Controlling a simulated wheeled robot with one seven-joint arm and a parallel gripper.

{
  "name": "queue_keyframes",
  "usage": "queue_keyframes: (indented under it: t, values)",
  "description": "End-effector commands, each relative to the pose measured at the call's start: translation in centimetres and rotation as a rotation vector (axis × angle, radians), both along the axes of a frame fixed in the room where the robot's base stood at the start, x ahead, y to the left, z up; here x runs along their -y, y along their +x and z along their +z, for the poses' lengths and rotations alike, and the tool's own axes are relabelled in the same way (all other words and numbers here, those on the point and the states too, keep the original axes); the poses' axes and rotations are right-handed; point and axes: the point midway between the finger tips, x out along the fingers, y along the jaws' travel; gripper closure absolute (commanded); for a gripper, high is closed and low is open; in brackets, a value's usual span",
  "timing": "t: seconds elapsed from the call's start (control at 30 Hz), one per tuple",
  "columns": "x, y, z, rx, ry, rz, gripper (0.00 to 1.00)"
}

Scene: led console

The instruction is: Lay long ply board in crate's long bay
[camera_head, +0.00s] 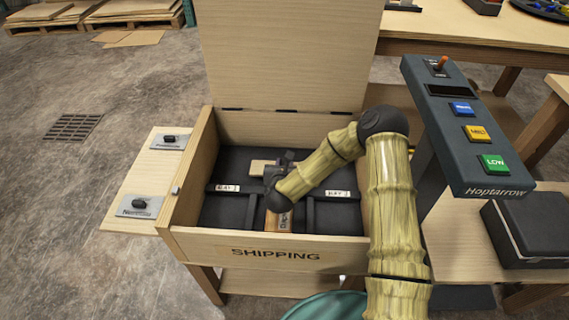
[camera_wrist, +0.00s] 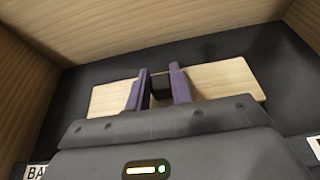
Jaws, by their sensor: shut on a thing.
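The crate marked SHIPPING (camera_head: 190,236) stands with its lid up and a dark-lined inside split by low dividers. The pale long ply board (camera_head: 259,167) is inside, crosswise along the back bay; it also shows in the wrist view (camera_wrist: 222,80), slightly tilted in the picture. My gripper (camera_head: 281,168) reaches down into the crate and is shut on the board near its middle. In the wrist view its purple fingers (camera_wrist: 160,86) flank a dark piece at the board. My gripper hides part of the board; whether it touches the floor cannot be told.
A lettered wood block (camera_head: 279,222) lies in the front middle slot, between two labelled bays. The upright lid (camera_head: 290,55) rises behind. A button console (camera_head: 465,125) stands right of the crate.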

Motion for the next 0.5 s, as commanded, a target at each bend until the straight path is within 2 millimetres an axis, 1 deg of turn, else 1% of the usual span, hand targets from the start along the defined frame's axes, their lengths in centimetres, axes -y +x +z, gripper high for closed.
queue_keyframes:
  t: [0.13,0.23,0.27,0.3,0.37,0.5]
  values:
    - [-0.08,-0.01,-0.45,0.001,0.000,0.001,1.00]
    - [-0.08,0.00,-0.38,0.001,0.000,0.001,1.00]
    - [-0.06,-0.01,-0.40,0.000,0.000,0.001,0.76]
    - [-0.04,0.00,-0.40,0.000,0.000,0.001,0.68]
    - [0.01,0.01,-0.39,0.000,0.000,0.000,0.56]
    - [0.12,0.04,-0.40,0.000,0.000,-0.002,0.56]
